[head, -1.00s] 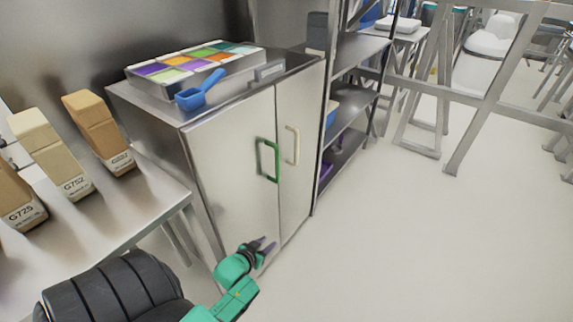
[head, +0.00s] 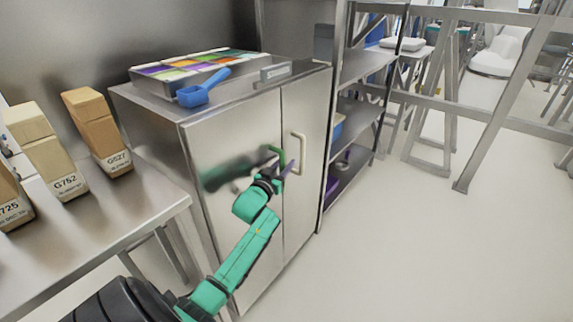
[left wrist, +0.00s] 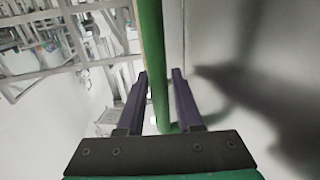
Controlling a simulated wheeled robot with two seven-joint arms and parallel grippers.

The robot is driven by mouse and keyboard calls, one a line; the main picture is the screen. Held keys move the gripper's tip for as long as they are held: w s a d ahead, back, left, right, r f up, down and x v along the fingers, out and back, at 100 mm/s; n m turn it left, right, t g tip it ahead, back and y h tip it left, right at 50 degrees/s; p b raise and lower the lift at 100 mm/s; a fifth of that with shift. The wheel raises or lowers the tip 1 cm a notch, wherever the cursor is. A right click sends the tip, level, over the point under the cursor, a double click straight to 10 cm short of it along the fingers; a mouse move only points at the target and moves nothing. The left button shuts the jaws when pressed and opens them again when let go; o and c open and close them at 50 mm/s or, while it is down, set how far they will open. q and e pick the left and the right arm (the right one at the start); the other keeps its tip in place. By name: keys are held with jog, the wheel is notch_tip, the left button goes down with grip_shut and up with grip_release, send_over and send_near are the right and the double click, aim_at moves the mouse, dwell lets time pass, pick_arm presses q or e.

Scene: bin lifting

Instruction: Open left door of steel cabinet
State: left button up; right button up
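The steel cabinet has a left door (head: 228,145) and a right door (head: 308,110), and both look shut. The left door's green handle (head: 275,150) is mostly hidden behind my left gripper (head: 281,168) in the head view. The right door has a cream handle (head: 298,150). In the left wrist view the green handle (left wrist: 152,50) runs between the two purple fingers of my left gripper (left wrist: 160,85). The fingers are apart, with a visible gap to the handle, so the gripper is open around it. My right gripper is not in view.
A tray of coloured compartments (head: 190,66) and a blue scoop (head: 203,88) are on the cabinet top. Shelving (head: 365,105) stands to the right. The floor (head: 420,250) in front is clear.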

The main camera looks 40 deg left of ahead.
pick_arm(q)
jog(key=shift+w+a, duration=0.15)
jog(key=shift+w, duration=0.5)
grip_shut()
dwell(0.9)
